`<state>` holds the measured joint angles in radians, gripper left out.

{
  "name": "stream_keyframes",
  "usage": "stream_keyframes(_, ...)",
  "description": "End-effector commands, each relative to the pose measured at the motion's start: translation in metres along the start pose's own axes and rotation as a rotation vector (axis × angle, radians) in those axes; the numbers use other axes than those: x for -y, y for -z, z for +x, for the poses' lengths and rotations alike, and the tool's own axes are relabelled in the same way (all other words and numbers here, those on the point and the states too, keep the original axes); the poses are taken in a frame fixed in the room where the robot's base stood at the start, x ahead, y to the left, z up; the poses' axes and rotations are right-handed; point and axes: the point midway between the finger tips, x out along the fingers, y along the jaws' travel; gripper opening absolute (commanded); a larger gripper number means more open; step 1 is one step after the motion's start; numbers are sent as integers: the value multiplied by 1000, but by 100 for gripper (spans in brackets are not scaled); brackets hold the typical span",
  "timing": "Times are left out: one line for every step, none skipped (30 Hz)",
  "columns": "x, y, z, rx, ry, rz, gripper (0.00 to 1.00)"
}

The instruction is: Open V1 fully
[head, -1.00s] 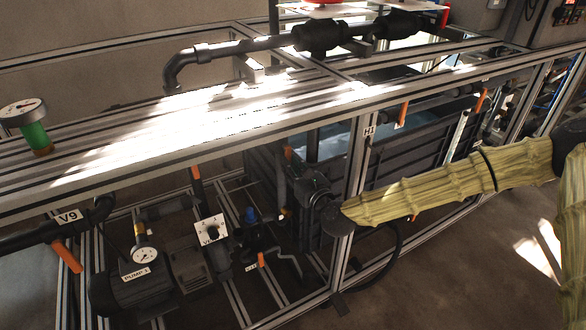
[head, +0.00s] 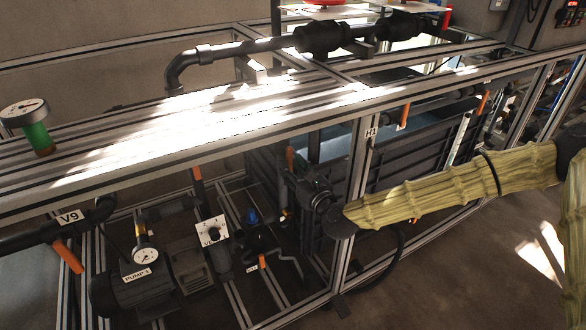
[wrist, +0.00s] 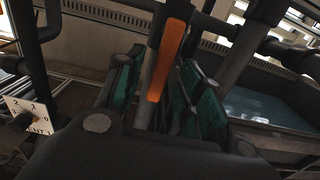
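No label in view clearly reads V1. In the wrist view, an orange lever handle (wrist: 168,60) on a dark pipe stands upright ahead of my gripper (wrist: 160,85). Its two teal-padded fingers are apart, one on each side of the handle's lower end as seen. I cannot tell whether either finger touches it. In the head view, my gripper (head: 312,188) is beside the upright frame post, under the bench top. An orange handle (head: 290,157) shows just behind it, partly hidden; its valve body is hidden.
The frame post marked H1 (head: 360,180) stands close to my gripper. A dark tank (head: 420,148) is behind it. A white dial plate (head: 212,232), a pump (head: 140,280) and a valve marked V9 (head: 68,255) are at left. Open floor lies at lower right.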

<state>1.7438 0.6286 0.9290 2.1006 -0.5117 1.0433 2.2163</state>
Motion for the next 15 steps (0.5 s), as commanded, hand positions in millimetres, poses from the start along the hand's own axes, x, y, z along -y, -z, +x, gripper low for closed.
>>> stream_keyframes(1, 0, -4, -1, 1, 1, 38)
stream_keyframes(1, 0, -7, -1, 1, 1, 38)
stream_keyframes(0, 1, -12, -1, 1, 2, 38)
stream_keyframes(0, 1, -16, -2, 0, 3, 38)
stream_keyframes(1, 0, -20, -1, 1, 2, 38)
stream_keyframes(1, 0, -27, -2, 1, 2, 38)
stream_keyframes(0, 1, -32, -2, 0, 2, 38)
stream_keyframes(1, 1, -38, -1, 0, 2, 38)
stream_keyframes(1, 0, -45, -1, 1, 3, 38)
stream_keyframes(1, 0, -50, -1, 1, 3, 38)
stream_keyframes(1, 1, -56, -1, 1, 3, 38)
stream_keyframes(1, 1, -63, -2, 2, 3, 38)
stream_keyframes(1, 1, -68, -2, 2, 2, 38)
stream_keyframes(0, 0, -74, -2, 1, 3, 38)
stream_keyframes(1, 1, -80, -1, 1, 3, 38)
